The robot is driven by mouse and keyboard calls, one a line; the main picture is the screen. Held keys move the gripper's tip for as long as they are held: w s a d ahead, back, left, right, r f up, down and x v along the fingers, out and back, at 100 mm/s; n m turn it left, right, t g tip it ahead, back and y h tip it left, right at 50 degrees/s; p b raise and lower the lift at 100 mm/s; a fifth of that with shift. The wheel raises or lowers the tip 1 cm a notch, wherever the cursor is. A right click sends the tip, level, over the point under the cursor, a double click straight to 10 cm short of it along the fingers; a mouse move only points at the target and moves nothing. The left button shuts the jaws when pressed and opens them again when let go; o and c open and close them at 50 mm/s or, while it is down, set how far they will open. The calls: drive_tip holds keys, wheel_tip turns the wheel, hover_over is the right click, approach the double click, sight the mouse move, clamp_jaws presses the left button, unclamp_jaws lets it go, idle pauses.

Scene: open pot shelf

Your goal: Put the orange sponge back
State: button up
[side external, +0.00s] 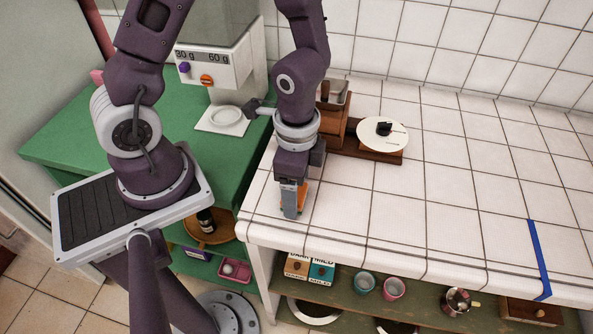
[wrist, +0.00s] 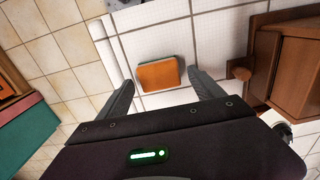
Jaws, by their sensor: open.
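The orange sponge (wrist: 158,75) has a dark green edge and lies on the white tiled counter. In the side external view a bit of the orange sponge (side external: 302,197) shows behind and right of my fingers, which hide the rest. My gripper (side external: 292,208) points down over the counter near its left front corner. In the wrist view my gripper (wrist: 162,80) is open, with one finger on each side of the sponge and visible gaps between. I cannot tell how high the fingertips are above the counter.
A wooden grinder (side external: 333,115) and a round white disc (side external: 382,134) with a black knob stand behind. A white dispenser (side external: 215,75) stands on the green counter. Blue tape (side external: 540,260) marks the right. The lower shelf (side external: 425,308) holds boxes, cups and a moka pot. The counter's middle is clear.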

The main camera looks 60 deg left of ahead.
drive_tip(key=s+a+r+n+t, duration=0.2)
drive_tip(key=s+r+n, duration=0.1)
drive_tip(key=r, duration=0.8)
drive_tip(key=s+a+r+n+t, duration=0.3)
drive_tip(key=r+n, duration=0.3)
drive_tip(key=r, duration=0.6)
drive_tip(key=shift+s+a+t, duration=0.15)
drive_tip(key=shift+s+t, duration=0.15)
drive_tip(key=shift+s, duration=0.35)
